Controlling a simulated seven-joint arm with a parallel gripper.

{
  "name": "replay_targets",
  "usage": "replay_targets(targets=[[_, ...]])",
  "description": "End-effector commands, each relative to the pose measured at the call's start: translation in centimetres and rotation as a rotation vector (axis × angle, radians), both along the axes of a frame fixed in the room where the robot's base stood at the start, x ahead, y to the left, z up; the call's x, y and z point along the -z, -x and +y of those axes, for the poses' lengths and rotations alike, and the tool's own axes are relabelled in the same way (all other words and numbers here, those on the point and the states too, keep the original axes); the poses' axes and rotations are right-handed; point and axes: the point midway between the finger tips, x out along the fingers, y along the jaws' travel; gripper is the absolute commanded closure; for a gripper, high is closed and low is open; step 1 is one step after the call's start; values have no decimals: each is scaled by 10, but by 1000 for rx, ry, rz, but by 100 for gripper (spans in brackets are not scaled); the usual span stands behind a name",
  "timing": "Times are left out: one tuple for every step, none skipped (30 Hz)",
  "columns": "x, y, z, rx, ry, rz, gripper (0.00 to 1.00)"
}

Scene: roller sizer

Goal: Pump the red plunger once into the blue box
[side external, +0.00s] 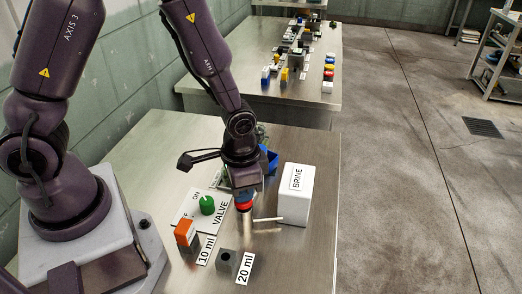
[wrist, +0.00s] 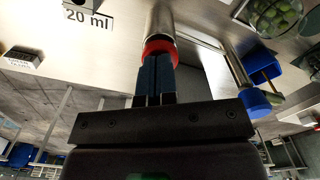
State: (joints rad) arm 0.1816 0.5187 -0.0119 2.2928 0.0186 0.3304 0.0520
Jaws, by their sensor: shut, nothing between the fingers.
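The red plunger (side external: 243,207) tops an upright metal pump cylinder (side external: 248,224), with a thin pale spout (side external: 268,219) pointing right. My gripper (side external: 243,192) points down directly above the plunger, shut and empty. In the wrist view, the closed dark fingers of my gripper (wrist: 156,62) meet the red plunger (wrist: 159,46) or sit just at it; I cannot tell if they press on it. The blue box (side external: 268,158) stands behind my gripper, partly hidden by it. In the wrist view, a blue open container (wrist: 265,73) shows at right.
A white BRINE box (side external: 296,194) stands right of the pump. A green valve knob (side external: 207,205) is at left. The table's right side is bare.

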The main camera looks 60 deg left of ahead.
Motion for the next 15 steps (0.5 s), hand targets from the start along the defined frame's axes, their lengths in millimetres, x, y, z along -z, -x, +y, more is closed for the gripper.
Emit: replay_targets(targets=[[0,0,0,0,0,-1,100],[0,0,0,0,0,-1,100],[-1,0,0,0,0,-1,100],[-1,0,0,0,1,-2,100],[-2,-1,0,0,1,-2,100],[-4,-1,0,0,1,-3,100],[-6,-1,0,0,1,-3,100],[-8,-1,0,0,1,-3,100],[-11,-1,0,0,1,-3,100],[-12,-1,0,0,1,-4,100],[-14,-1,0,0,1,-4,100],[-17,-1,0,0,1,-3,100],[-18,-1,0,0,1,-3,100],[-20,-1,0,0,1,-3,100],[-23,0,0,0,1,-3,100]])
